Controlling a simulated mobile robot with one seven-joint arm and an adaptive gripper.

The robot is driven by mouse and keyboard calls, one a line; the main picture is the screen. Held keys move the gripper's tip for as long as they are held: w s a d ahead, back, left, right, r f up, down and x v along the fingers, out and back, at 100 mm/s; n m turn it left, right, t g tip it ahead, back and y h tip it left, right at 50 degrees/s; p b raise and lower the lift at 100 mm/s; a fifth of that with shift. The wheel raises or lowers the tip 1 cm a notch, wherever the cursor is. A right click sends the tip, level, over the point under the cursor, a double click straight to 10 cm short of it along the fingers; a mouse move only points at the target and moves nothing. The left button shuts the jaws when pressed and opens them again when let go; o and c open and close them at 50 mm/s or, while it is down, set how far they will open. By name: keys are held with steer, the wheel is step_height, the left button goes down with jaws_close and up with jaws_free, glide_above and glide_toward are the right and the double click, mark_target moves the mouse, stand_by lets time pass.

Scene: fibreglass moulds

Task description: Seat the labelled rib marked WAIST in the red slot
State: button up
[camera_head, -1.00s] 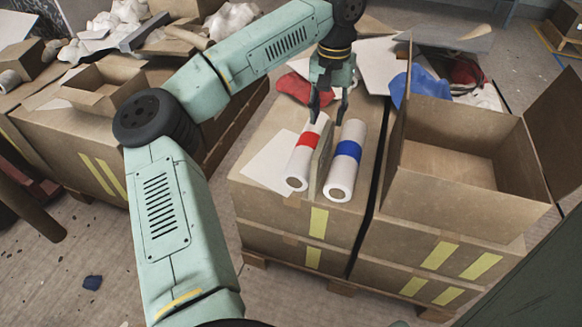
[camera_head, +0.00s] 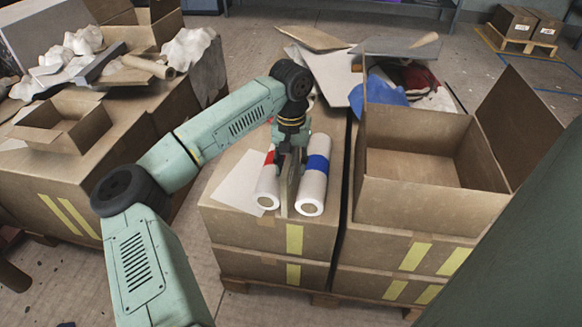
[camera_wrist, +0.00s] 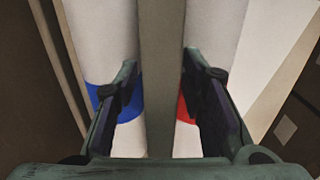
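A thin brown-grey panel (camera_head: 291,188) stands on edge between two white rolls on a cardboard box; I see no lettering on it. The roll with the red band (camera_head: 268,188) is on its left, and the one with the blue band (camera_head: 314,181) on its right. My gripper (camera_head: 291,157) is over them, pointing down. In the wrist view, my gripper's fingers (camera_wrist: 161,85) are apart on either side of the panel (camera_wrist: 162,60), with gaps beside it; whether the tips touch it is unclear. No word WAIST and no red slot can be made out.
An open, empty carton (camera_head: 425,165) stands on the right. A white sheet (camera_head: 240,182) lies left of the rolls. A blue cloth (camera_head: 380,92) and loose sheets lie behind. On the left, another box stack carries a small open carton (camera_head: 66,122) and white scraps.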

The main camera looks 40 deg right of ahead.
steer(key=shift+f, duration=0.15)
jaws_close()
stand_by(0.4)
